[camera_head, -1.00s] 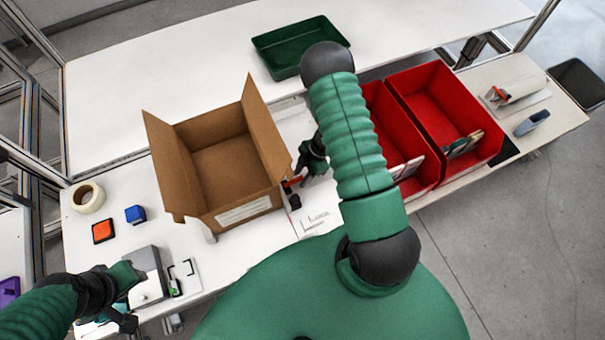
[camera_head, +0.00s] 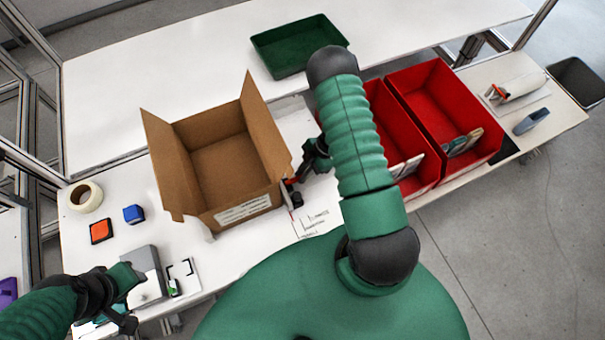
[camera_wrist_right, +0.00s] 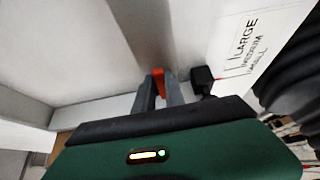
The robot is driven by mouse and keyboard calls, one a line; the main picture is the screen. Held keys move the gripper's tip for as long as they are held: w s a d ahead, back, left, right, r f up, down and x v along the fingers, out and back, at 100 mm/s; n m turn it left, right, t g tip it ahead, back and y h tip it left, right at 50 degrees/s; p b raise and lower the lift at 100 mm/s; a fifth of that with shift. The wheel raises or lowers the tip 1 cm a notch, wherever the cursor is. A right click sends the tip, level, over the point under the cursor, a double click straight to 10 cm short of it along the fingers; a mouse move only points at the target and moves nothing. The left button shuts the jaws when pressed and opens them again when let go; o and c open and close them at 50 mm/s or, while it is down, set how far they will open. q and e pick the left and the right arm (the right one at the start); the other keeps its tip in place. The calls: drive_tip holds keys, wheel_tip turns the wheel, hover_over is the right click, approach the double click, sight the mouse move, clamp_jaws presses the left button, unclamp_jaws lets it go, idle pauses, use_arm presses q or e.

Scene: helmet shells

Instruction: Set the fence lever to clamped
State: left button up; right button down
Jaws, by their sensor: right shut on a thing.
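The fence lever (camera_wrist_right: 158,80) shows as a small orange-red handle between my right fingertips in the right wrist view. In the head view, a bit of its red (camera_head: 290,184) shows beside the right side of the cardboard box. My right gripper (camera_head: 301,174) is shut on the lever; its fingers (camera_wrist_right: 160,92) show on either side of the handle. A small black block (camera_wrist_right: 202,80) sits right beside the lever, also seen in the head view (camera_head: 296,200). My left gripper (camera_head: 130,298) is by a grey device at the lower left; its jaws are unclear.
The open cardboard box (camera_head: 247,212) stands beside the lever. A size label (camera_wrist_right: 245,45) lies near it. Two red bins (camera_head: 432,95) stand to the right, a green tray (camera_head: 300,45) behind. The grey device (camera_head: 146,272), tape roll (camera_head: 86,195) and blue block (camera_head: 133,214) are left.

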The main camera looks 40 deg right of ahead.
drive_tip(key=shift+a, duration=0.1)
drive_tip(key=c, duration=1.6)
unclamp_jaws()
drive_tip(key=shift+o, duration=1)
drive_tip(key=shift+w+f, duration=0.1)
drive_tip(key=shift+w, duration=0.05)
drive_tip(key=shift+r, duration=0.2)
drive_tip(key=b+v, duration=0.1)
drive_tip(key=v, duration=1.5)
drive_tip(key=shift+d, duration=0.25)
drive_tip(key=shift+r, duration=0.15)
